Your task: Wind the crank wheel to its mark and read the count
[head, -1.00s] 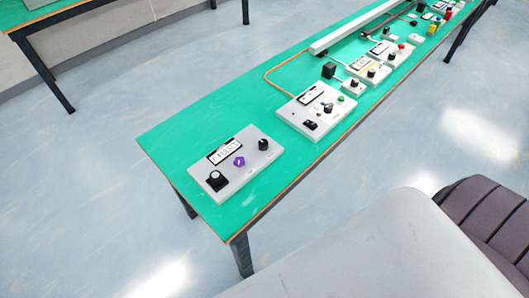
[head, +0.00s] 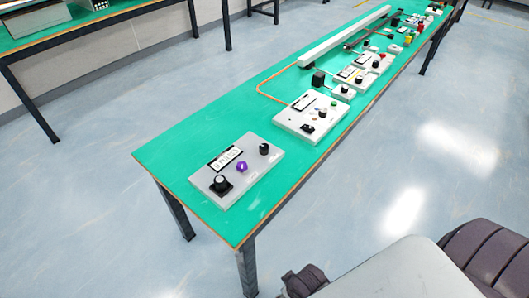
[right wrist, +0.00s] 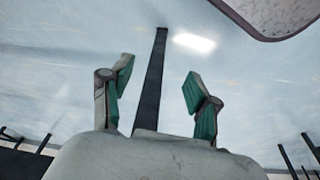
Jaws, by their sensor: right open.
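The nearest grey panel (head: 210,188) lies flat on the green bench. I cannot tell which of these, if any, is the crank wheel; the display digits and any mark are too small to read. My right gripper (right wrist: 158,80) is open and empty in the right wrist view, with floor and a dark table leg behind it. It is away from the panel. My left gripper is not in view.
The green bench (head: 172,152) runs away to the upper right. A second panel (head: 312,121), an orange cable (head: 262,88), a long pale rail (head: 345,37) and several small devices stand farther along it. Another bench (head: 88,26) is at upper left. The floor beside the bench is clear.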

